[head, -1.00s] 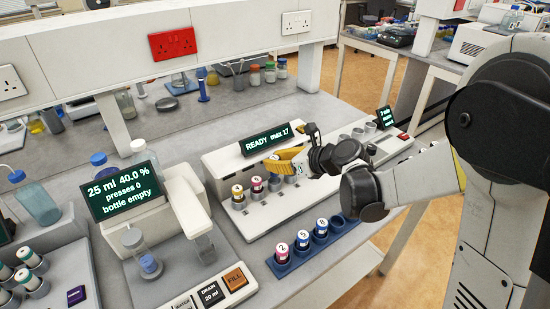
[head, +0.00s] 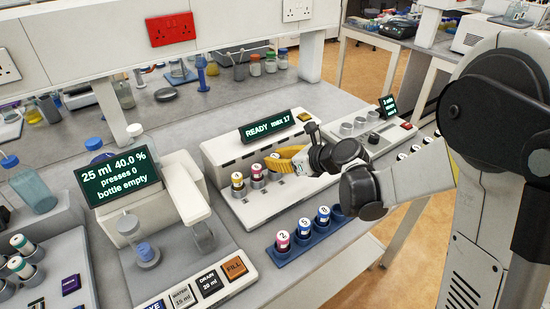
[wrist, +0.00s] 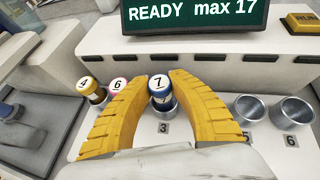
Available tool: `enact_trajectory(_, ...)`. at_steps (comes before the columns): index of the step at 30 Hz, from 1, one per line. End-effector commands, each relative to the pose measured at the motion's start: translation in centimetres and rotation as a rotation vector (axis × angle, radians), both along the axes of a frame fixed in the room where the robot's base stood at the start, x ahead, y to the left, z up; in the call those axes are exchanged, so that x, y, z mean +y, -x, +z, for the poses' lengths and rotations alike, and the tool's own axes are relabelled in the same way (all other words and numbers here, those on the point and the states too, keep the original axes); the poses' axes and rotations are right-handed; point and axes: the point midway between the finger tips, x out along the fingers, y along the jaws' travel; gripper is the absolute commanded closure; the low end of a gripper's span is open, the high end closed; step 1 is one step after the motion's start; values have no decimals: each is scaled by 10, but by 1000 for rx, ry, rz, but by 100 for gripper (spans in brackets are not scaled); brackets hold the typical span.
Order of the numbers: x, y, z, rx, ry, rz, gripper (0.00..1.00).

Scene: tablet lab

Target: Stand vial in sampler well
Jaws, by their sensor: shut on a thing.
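The vial marked 7 (wrist: 160,88), with a blue cap, stands between the yellow fingers of my gripper (wrist: 158,85) in the wrist view. My gripper is shut on it. The vial looks upright, its lower part inside the rim of well 3 (wrist: 165,108); how deep it sits cannot be told. The sampler (head: 285,200) is white, and its display (head: 268,131) reads READY max 17. Vials 4 (wrist: 90,86) and 6 (wrist: 119,85) stand in the wells to the left. In the head view my gripper (head: 285,160) largely covers the held vial.
Empty wells 5 (wrist: 250,108) and 6 (wrist: 292,110) are to the right; my right finger hides the well between. A blue rack (head: 310,243) in front holds vials 2, 5 and 8, with an empty slot at its right end. A filling station (head: 180,250) stands left.

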Motion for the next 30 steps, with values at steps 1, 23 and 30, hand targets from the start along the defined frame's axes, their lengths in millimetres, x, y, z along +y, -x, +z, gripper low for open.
enact_trajectory(1,0,0,-2,0,0,0,100)
enact_trajectory(23,0,0,-9,0,0,0,53)
enact_trajectory(30,-15,12,2,-1,1,-3,53)
